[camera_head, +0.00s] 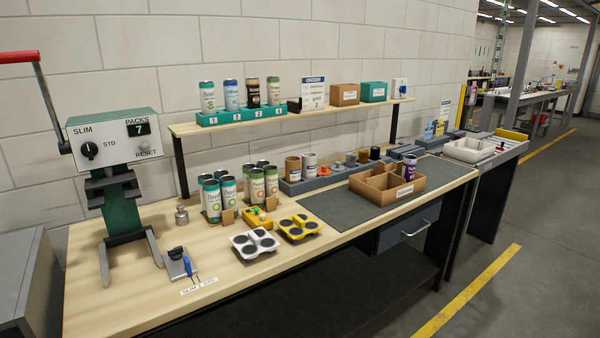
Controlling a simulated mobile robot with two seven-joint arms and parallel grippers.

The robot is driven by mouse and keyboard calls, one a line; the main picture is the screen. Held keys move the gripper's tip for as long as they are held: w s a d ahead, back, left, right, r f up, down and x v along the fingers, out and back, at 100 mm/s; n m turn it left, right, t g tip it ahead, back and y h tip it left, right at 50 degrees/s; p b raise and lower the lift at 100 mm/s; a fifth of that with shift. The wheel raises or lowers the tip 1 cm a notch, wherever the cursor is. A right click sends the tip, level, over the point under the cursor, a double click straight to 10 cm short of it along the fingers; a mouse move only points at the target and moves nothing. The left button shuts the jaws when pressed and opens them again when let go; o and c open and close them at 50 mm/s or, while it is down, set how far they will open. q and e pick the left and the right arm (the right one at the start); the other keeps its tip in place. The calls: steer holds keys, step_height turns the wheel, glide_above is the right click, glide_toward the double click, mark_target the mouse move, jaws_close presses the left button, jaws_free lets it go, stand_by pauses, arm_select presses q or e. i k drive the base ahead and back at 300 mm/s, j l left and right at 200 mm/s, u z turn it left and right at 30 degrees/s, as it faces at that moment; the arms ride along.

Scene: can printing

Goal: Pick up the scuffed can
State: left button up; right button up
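No scuff can be made out on any can at this size. Several green-and-white cans (212,200) stand in a cluster on the wooden bench, with another cluster of cans (257,187) just right of it. On the shelf, a teal numbered rack holds a white-green can (207,97), a blue-white can (231,95), a dark brown can (253,92) and a green-white can (273,91). A purple can (409,167) stands at the cardboard tray. Neither of my grippers is in view.
A green press (112,140) with a red-handled lever stands at the bench's left. White (254,243) and yellow (297,227) four-cup holders lie near the front edge. A divided cardboard tray (387,186) sits on the dark mat (325,206).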

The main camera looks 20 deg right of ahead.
mark_target(409, 166)
steer(key=i+l+u, duration=0.15)
steer(key=l, duration=0.3)
steer(key=i+l+u, duration=0.1)
steer(key=l, duration=0.3)
steer(key=i+l+u, duration=0.15)
steer(key=l, duration=0.3)
steer(key=l+u, duration=0.1)
steer(key=l, duration=0.35)
steer(key=i+l, duration=0.1)
steer(key=l, duration=0.35)
steer(key=i+l, duration=0.1)
steer(key=l, duration=0.35)
steer(key=i+l, duration=0.1)
steer(key=l, duration=0.4)
steer(key=i+l+u, duration=0.1)
steer(key=l, duration=0.35)
